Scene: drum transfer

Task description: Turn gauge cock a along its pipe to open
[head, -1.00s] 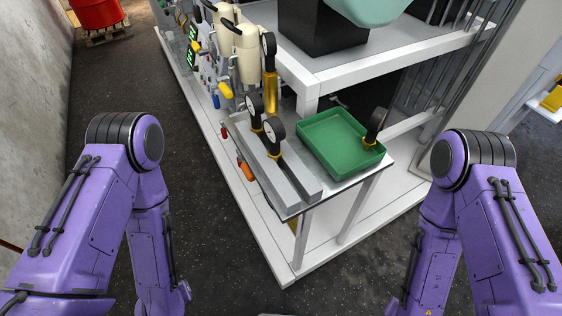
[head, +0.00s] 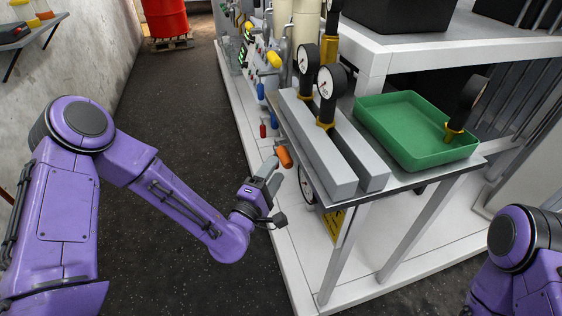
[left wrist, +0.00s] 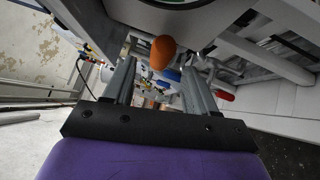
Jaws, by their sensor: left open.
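An orange handle (head: 284,156) stands out at the front left of the skid, below the bench top, beside a round gauge (head: 306,185). I see no label telling which cock is a. My left gripper (head: 270,168) is open and empty, close to the left of the orange handle. In the left wrist view the orange handle (left wrist: 163,52) shows beyond the two fingers of the left gripper (left wrist: 157,78), nearly between them and apart from them. The pipe behind it is largely hidden. My right gripper is out of view.
A red handle (head: 263,131) and a blue handle (head: 260,91) sit farther along the skid. Gauges (head: 332,82) stand by grey bars on the bench, near a green tray (head: 397,143). The dark floor (head: 185,130) to the left is clear.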

